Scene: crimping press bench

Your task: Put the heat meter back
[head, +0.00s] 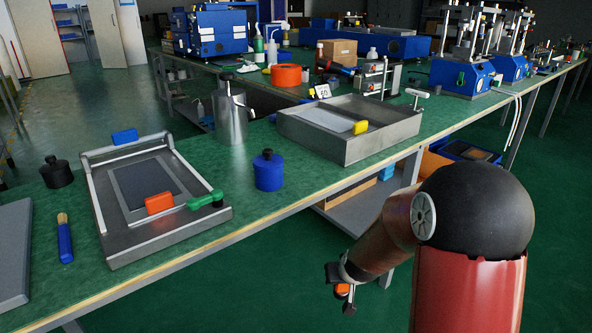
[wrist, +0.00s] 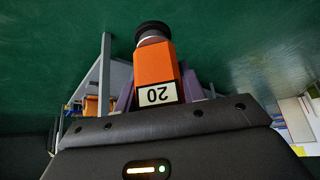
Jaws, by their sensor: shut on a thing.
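An orange block-shaped device (wrist: 156,68) with a black round end and a white label reading 20, upside down in the wrist view, looks like the heat meter. My gripper (wrist: 158,90) is shut on it, with a purplish finger on each side. In the head view my gripper (head: 341,286) hangs low in front of the bench (head: 250,205), over the green floor and apart from the bench top. Only a small orange bit of the held device (head: 342,290) shows there; the rest is hidden or too small to tell.
The bench holds a metal frame with an orange block (head: 159,203) and green handle, a blue lidded pot (head: 268,170), a steel can (head: 231,115), a steel tray (head: 379,150) with a yellow block, and a small numbered sign (head: 323,91). A lower shelf (head: 365,206) lies under the bench.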

